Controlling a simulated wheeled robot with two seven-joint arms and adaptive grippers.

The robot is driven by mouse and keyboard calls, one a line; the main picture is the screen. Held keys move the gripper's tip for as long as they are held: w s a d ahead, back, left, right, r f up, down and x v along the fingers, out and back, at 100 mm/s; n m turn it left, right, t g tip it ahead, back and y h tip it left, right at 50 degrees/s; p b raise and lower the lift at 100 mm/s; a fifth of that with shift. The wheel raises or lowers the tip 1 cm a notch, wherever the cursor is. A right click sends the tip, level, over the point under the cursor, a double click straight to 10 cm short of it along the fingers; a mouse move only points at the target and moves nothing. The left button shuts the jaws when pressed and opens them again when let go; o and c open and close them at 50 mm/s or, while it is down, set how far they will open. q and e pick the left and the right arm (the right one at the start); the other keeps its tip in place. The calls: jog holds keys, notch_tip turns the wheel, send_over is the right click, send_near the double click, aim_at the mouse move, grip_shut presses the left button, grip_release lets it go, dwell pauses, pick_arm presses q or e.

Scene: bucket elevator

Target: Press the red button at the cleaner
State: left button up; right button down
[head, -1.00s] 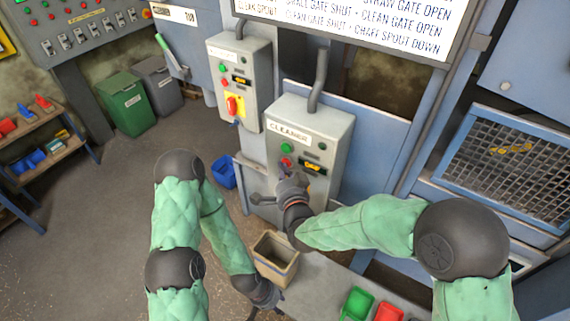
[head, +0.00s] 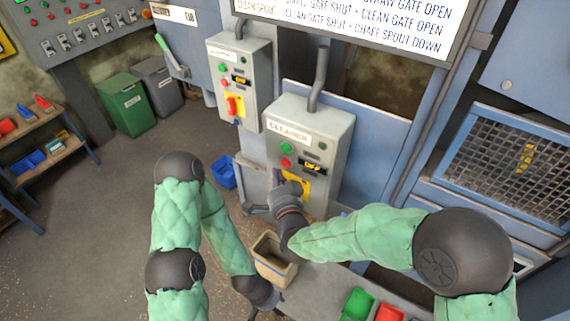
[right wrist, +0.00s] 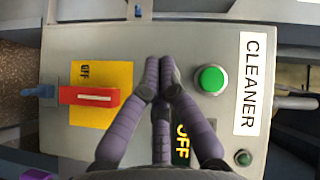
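The grey cleaner control box (head: 335,140) carries a label reading CLEANER, a green button (head: 288,148), a red button (head: 286,163) and an amber OFF display (head: 313,167). My right gripper (head: 276,180) is in front of the box, just below the red button in the head view. In the right wrist view, its fingertips (right wrist: 158,66) are together and empty beside the green button (right wrist: 211,79); the red button is hidden behind the fingers there. I cannot tell whether they touch the box. My left gripper (head: 265,312) hangs low by the bin, fingers apart, empty.
A red rotary switch on a yellow plate (right wrist: 118,72) sits on the same box, marked OFF. A similar box (head: 240,70) hangs to the left. A tan bin (head: 276,272) stands below, and green and red trays (head: 357,305) lie on a bench.

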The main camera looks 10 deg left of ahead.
jog(key=s, duration=0.1)
jog(key=s+a, duration=0.1)
jog(key=s, duration=0.1)
jog(key=shift+s+a, duration=0.15)
jog(key=shift+s, duration=0.1)
jog(key=shift+s, duration=0.1)
dwell(0.6)
jog(key=s+d+f+n+g+h, duration=0.1)
jog(key=d+f+g, duration=0.1)
jog(key=d+f, duration=0.45)
jog(key=d+f+n+g+h+b, duration=0.1)
jog(key=d+f+g, duration=0.25)
jog(key=f, duration=0.65)
jog(key=s+d+f+n+g+h, duration=0.1)
jog(key=d+f+g, duration=0.1)
jog(key=d+f, duration=0.55)
jog(key=s+d+f+g, duration=0.3)
jog(key=s+d+f, duration=0.1)
jog(key=s+f, duration=0.3)
jog(key=s+d+f+n+g+b, duration=0.1)
jog(key=s+d+f+g, duration=0.3)
jog(key=s+f, duration=0.4)
jog(key=shift+s+f+n, duration=0.25)
jog(key=shift+s+n, duration=0.05)
jog(key=shift+s, duration=0.95)
